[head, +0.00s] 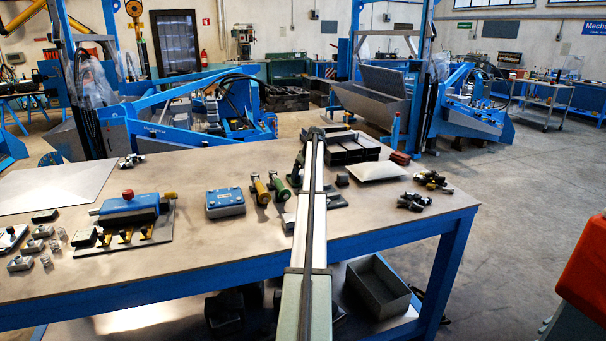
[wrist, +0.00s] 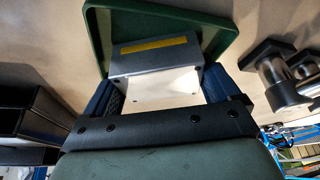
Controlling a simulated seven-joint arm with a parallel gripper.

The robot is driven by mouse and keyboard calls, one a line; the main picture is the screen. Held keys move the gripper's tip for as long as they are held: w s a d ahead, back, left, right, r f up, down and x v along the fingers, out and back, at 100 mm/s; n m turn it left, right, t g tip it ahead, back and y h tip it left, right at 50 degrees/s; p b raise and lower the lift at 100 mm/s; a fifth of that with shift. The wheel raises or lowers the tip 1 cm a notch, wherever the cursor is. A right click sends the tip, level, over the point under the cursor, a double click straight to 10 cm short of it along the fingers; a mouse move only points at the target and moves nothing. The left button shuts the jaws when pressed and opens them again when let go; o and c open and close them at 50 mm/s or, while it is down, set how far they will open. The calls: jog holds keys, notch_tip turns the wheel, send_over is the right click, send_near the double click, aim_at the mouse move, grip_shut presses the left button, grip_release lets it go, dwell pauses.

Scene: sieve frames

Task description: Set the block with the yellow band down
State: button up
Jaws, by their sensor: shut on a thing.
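The grey block (wrist: 125,67) with a yellow band (wrist: 153,43) is between the two blue fingers of my gripper (wrist: 160,85) in the wrist view. The fingers are shut on its sides. The block overlaps a green tray (wrist: 218,38) behind it; I cannot tell whether it touches the tray. In the head view my arm reaches over the table (head: 190,175), and it hides the block and most of my gripper.
Black open bins (head: 355,150) stand near the arm's far end and show at left in the wrist view (wrist: 35,112). Metal cylinders (wrist: 272,70) stand at right there. A white pad (head: 380,171), green-handled tool (head: 279,187) and blue box (head: 225,202) lie on the table.

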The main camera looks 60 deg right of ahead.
jog(key=shift+f, duration=0.1)
jog(key=o, duration=1.2)
jog(key=shift+c, duration=0.2)
jog(key=v, duration=1.2)
